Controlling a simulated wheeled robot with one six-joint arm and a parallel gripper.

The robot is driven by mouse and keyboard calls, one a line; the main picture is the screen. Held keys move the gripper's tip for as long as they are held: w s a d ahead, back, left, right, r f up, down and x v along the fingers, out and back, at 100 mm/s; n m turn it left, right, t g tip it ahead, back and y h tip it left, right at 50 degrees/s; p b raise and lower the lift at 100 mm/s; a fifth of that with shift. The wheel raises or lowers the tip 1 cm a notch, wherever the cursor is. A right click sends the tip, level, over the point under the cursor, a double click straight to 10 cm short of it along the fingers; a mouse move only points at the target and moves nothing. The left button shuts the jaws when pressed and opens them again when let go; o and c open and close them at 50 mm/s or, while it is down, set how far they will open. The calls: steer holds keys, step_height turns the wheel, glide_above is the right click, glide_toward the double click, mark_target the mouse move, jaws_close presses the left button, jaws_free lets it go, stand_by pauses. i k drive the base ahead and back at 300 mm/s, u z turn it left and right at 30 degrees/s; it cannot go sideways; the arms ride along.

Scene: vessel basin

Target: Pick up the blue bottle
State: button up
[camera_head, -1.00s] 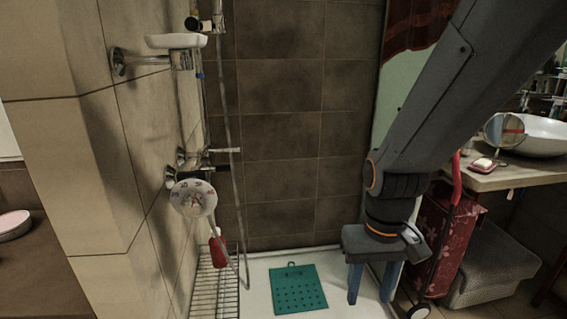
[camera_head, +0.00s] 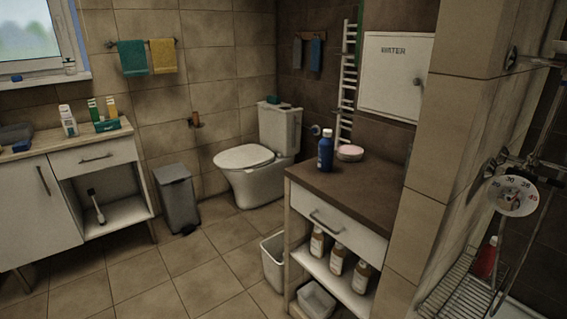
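The blue bottle (camera_head: 325,152) stands upright on the brown top (camera_head: 352,189) of a small white cabinet, right of centre.
A round pink-topped dish (camera_head: 349,153) sits just behind the bottle on the cabinet top. A tiled wall corner (camera_head: 440,130) rises at the right of the cabinet. A white bin (camera_head: 273,262) stands at its left. Tiled floor (camera_head: 205,275) is free in front.

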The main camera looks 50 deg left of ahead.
mark_target(326, 145)
steer(key=u, duration=0.4)
steer(key=k, duration=0.9)
steer(key=u, duration=1.1)
steer(key=i, duration=0.95)
steer(key=u, duration=0.15)
steer(key=k, duration=0.45)
steer(key=u, duration=1)
steer(key=k, duration=0.9)
steer(key=u, duration=0.6)
steer(key=i, duration=1.4)
steer(key=z, duration=0.45)
steer(key=i, duration=1.55)
steer(key=z, duration=0.55)
